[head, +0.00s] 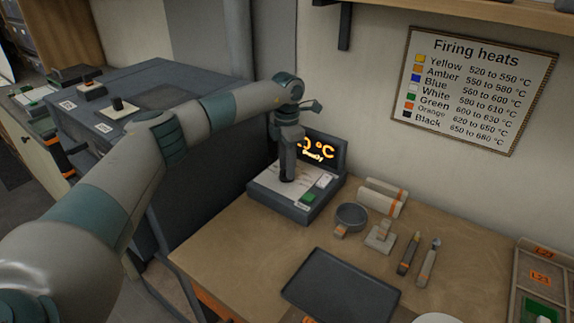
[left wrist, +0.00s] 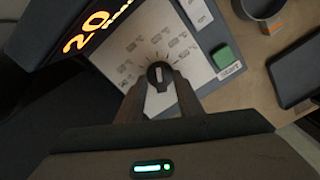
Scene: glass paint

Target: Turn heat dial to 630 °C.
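The heat dial (left wrist: 160,74) is a round dark knob with a pale pointer line, in the middle of a light panel with printed marks around it. My left gripper (head: 287,178) comes down from above onto the grey control box (head: 274,207). In the left wrist view its two fingertips (left wrist: 160,82) sit against opposite sides of the dial, shut on it. My right gripper is out of view.
A green button (head: 308,197) is on the box beside the dial. A grey cup (head: 351,217), a small stand (head: 381,236), brushes (head: 409,254) and a dark tray (head: 340,288) lie to the right. A firing heats chart (head: 473,90) hangs on the wall.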

